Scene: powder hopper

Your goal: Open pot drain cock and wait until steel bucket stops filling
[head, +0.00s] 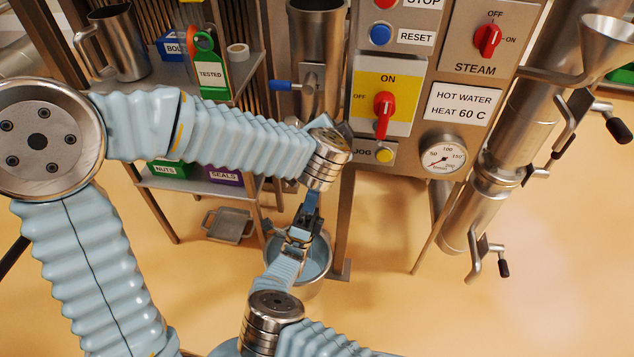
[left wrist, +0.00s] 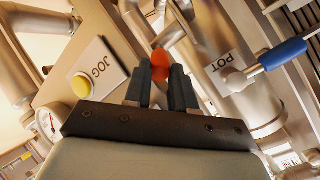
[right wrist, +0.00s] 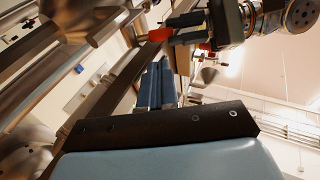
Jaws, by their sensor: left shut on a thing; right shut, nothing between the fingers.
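My left gripper (left wrist: 160,82) is shut on a red-orange handle (left wrist: 163,63) close to the steel pipe labelled POT. The red handle also shows in the right wrist view (right wrist: 190,37), beside my left gripper's dark fingers. In the head view my left wrist hides this grip. The steel bucket (head: 318,287) stands low beneath, partly covered by my right arm. A bluish surface shows inside it; its level and any stream are not clear. My right gripper (head: 313,196) is shut and empty above the bucket; its fingers also show in the right wrist view (right wrist: 158,85).
A blue-handled valve (head: 282,86) is on the steel pot (head: 316,40). The control panel (head: 405,75) with red switches and a JOG button (head: 384,156) stands to the right. A shelf (head: 190,190) with bins is at the left. The floor at the lower right is clear.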

